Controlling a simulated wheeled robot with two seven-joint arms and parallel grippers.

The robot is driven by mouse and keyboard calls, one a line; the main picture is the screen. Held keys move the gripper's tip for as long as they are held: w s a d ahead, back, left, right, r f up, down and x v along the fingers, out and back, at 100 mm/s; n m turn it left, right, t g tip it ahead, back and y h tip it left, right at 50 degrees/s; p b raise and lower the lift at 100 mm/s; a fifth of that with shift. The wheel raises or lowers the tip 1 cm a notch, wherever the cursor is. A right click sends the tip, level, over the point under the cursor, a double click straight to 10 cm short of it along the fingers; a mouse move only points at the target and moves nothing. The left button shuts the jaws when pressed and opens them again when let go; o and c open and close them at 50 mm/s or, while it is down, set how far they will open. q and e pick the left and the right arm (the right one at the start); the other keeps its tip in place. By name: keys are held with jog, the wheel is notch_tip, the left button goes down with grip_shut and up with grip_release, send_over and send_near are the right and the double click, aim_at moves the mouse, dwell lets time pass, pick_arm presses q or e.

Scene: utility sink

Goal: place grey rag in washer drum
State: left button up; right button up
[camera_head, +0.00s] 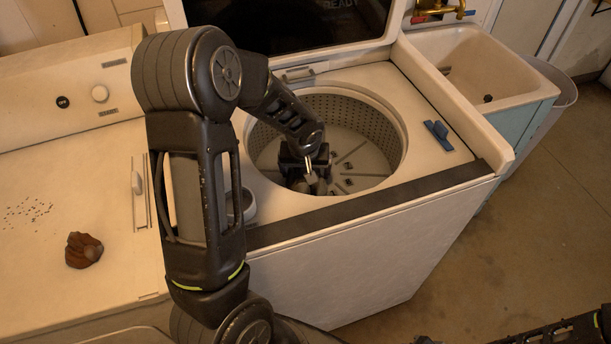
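The washer drum (377,127) is open at the top, with a perforated wall and a ribbed floor. My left arm arches over the washer, and my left gripper (316,184) points down inside the drum near its floor. Its fingers are dark and small, so I cannot tell whether they are open or shut. I cannot make out a grey rag for certain; it may be hidden by the gripper or the arm. My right arm shows only at the bottom right edge. A small dark piece at the bottom edge may be its gripper, too cut off to read.
The washer lid (290,22) stands raised behind the drum. A blue clip-like object (438,133) lies on the washer's right rim. A utility sink (478,72) is at the right. A crumpled reddish-brown object (84,250) and dark specks lie on the white machine top at left.

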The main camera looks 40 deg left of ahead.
pick_arm(q)
jog(key=shift+f, duration=1.25)
jog(key=shift+f, duration=0.1)
jog(key=o, duration=1.2)
jog(key=v, duration=1.2)
